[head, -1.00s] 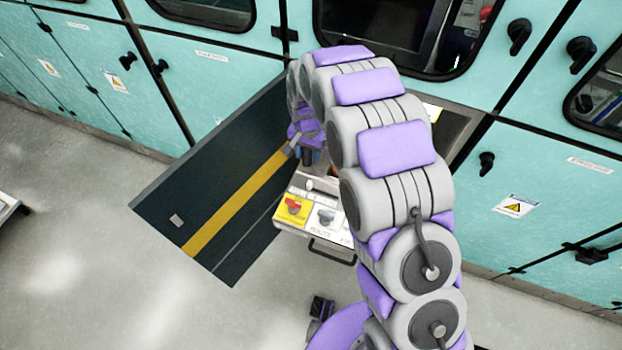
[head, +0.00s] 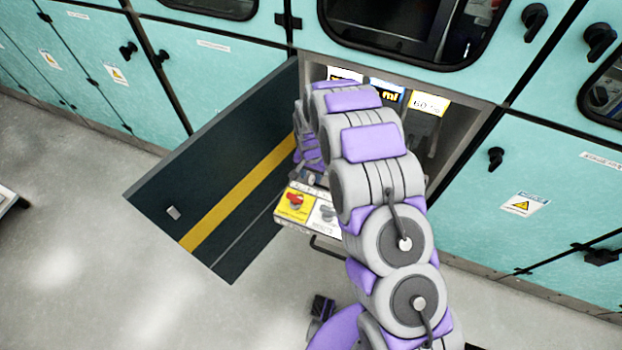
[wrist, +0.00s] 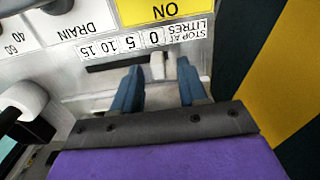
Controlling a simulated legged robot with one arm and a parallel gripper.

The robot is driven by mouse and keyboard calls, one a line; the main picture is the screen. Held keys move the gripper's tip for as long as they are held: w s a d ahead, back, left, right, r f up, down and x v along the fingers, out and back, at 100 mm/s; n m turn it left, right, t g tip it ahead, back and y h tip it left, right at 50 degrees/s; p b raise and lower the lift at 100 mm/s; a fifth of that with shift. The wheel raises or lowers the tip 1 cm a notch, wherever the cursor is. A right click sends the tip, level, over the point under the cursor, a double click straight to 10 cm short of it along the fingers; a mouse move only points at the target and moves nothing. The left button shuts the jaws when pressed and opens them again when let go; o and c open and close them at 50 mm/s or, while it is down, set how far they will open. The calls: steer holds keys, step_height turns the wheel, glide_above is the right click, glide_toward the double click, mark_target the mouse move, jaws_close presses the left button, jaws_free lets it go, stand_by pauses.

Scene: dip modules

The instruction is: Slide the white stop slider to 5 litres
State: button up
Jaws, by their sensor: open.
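The white stop slider (wrist: 157,68) shows in the wrist view at the right end of a dark horizontal slot (wrist: 115,64). It is beneath the 0 of the upside-down "STOP AT LITRES" scale (wrist: 140,40); the 5 mark is just to the left. My gripper (wrist: 160,72) is open, with one blue finger on each side of the slider. I cannot tell whether either finger touches it.
A white-ended knob (wrist: 25,98) is at the left of the wrist view. In the head view, an open dark door (head: 215,185) with a yellow stripe stands left of the panel.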

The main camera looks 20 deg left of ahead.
step_height(320, 180, down, 2)
steer(key=shift+f, duration=0.2)
steer(key=shift+c, duration=0.4)
jaws_close()
steer(key=shift+d+r, duration=0.1)
